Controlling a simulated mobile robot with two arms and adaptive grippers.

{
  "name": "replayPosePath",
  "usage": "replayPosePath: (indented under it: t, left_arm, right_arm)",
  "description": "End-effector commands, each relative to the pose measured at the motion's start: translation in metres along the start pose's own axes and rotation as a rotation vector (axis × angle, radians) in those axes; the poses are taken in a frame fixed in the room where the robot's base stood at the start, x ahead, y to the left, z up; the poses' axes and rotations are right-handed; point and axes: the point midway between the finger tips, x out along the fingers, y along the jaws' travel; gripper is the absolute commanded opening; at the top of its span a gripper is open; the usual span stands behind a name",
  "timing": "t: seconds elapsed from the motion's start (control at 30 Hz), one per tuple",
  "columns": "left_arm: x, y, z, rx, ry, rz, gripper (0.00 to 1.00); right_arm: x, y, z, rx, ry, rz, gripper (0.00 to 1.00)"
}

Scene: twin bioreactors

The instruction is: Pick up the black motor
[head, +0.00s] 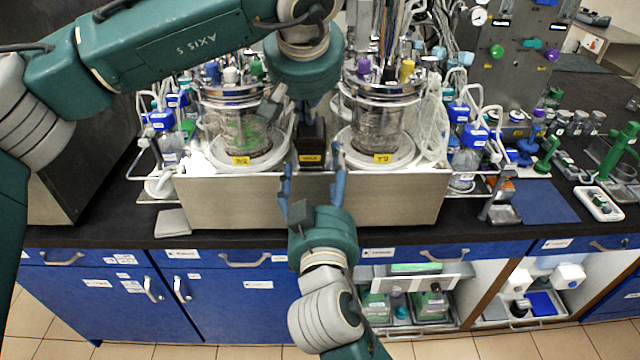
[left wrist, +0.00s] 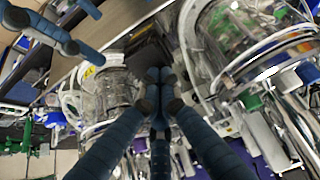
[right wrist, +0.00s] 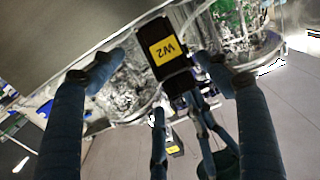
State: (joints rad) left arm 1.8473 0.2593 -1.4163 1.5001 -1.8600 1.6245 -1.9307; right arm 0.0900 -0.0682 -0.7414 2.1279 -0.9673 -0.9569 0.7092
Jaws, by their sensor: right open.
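The black motor (head: 311,142) is a dark upright block with a yellow label, between the two glass vessels. In the right wrist view the motor (right wrist: 164,38) shows its label, "W2", upside down. My left gripper (head: 306,108) points down over the motor from above. Its fingers (left wrist: 158,78) are drawn close together in the left wrist view, near the motor's top; whether they grip it is unclear. My right gripper (head: 312,172) is open and empty, in front of and below the motor. Its fingertips (right wrist: 162,62) appear on either side of the motor in the right wrist view.
Glass vessels with metal lids stand close on the left (head: 240,130) and right (head: 380,130) of the motor, on a pale metal base (head: 400,200). Bottles and tubing crowd both sides. The black bench top (head: 110,225) has some free room at the front left.

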Motion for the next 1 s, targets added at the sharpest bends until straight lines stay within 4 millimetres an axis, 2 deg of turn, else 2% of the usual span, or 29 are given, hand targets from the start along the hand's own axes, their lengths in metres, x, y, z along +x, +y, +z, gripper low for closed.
replayPosePath:
  t: [0.2,0.43,0.6,0.9,1.0]
  left_arm:
    - [0.003,-0.001,0.002,0.0,-0.005,-0.004,0.0]
    - [0.003,-0.001,0.002,0.0,-0.006,-0.004,0.0]
    - [0.003,-0.001,0.002,0.0,-0.006,-0.004,0.0]
    - [0.003,-0.001,0.002,0.001,-0.006,-0.004,0.0]
    - [0.003,-0.001,0.002,0.001,-0.006,-0.004,0.0]
  right_arm:
    - [0.044,0.0,0.0,-0.004,0.002,0.001,0.76]
    - [0.076,0.0,0.0,-0.002,0.001,-0.001,0.76]
    - [0.085,0.0,0.001,0.0,-0.001,0.0,0.76]
    - [0.086,0.0,0.001,0.001,-0.001,0.0,0.76]
    - [0.086,0.0,0.001,0.001,-0.001,0.0,0.56]
